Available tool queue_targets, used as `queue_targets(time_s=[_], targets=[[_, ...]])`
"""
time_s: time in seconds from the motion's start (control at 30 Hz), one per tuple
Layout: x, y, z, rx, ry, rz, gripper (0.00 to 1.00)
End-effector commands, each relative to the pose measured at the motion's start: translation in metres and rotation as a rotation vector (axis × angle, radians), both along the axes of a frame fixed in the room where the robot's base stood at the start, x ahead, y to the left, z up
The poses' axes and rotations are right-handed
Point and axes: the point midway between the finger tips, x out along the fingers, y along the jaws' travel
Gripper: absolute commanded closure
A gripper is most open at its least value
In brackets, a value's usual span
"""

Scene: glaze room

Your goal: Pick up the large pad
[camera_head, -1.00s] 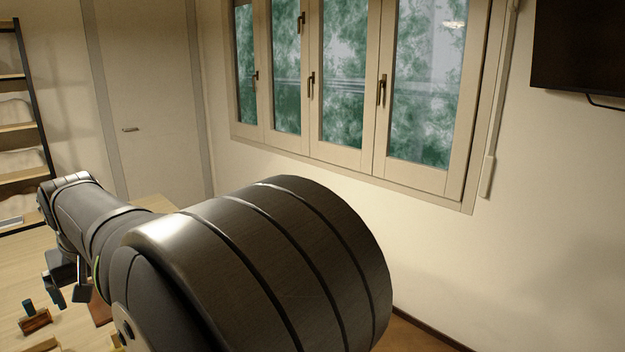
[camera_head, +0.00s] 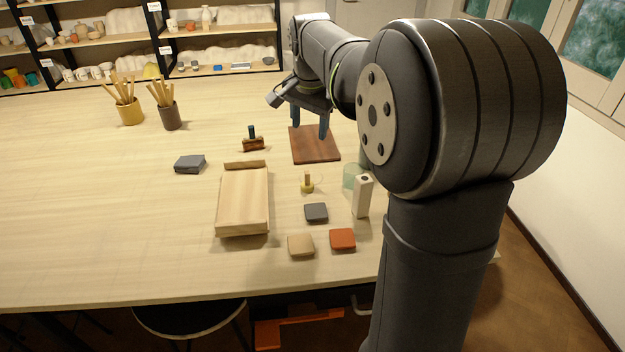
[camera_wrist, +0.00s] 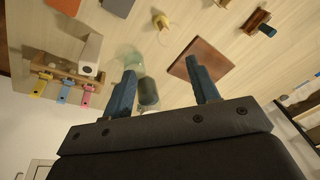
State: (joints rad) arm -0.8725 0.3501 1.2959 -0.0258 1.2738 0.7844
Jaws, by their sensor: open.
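A flat reddish-brown square board (camera_head: 306,152) lies on the table and is the largest pad-like piece; it also shows in the wrist view (camera_wrist: 212,62). Smaller square pads lie nearer the front: dark grey (camera_head: 316,212), beige (camera_head: 300,245) and orange-red (camera_head: 342,239). A thicker grey slab (camera_head: 189,164) lies to the left. I cannot tell for sure which piece is the large pad. My gripper (camera_head: 310,122) is open and empty, pointing down over the brown board; its two blue fingers are spread in the wrist view (camera_wrist: 163,72).
A pale wooden board (camera_head: 243,200) lies left of the small pads. A small yellow-based piece (camera_head: 307,186), a translucent green cup (camera_head: 351,175) and an upright pale block (camera_head: 362,196) stand right of it. Two pots of tools (camera_head: 130,110) (camera_head: 170,116) stand back left. The left table is clear.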

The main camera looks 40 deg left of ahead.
Motion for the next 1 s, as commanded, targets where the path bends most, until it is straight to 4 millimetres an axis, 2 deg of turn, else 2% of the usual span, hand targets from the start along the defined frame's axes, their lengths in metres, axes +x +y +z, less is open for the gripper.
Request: queue_targets(time_s=[0.2, 0.4, 0.57, 0.67, 1.0], targets=[[0.022, 0.021, -0.020, -0.029, 0.138, -0.456, 0.45], [0.034, 0.031, -0.032, -0.061, 0.201, -0.763, 0.45], [0.038, 0.033, -0.038, -0.073, 0.217, -0.865, 0.45], [0.038, 0.034, -0.048, -0.076, 0.220, -0.878, 0.45], [0.037, 0.034, -0.120, -0.077, 0.220, -0.875, 0.45]])
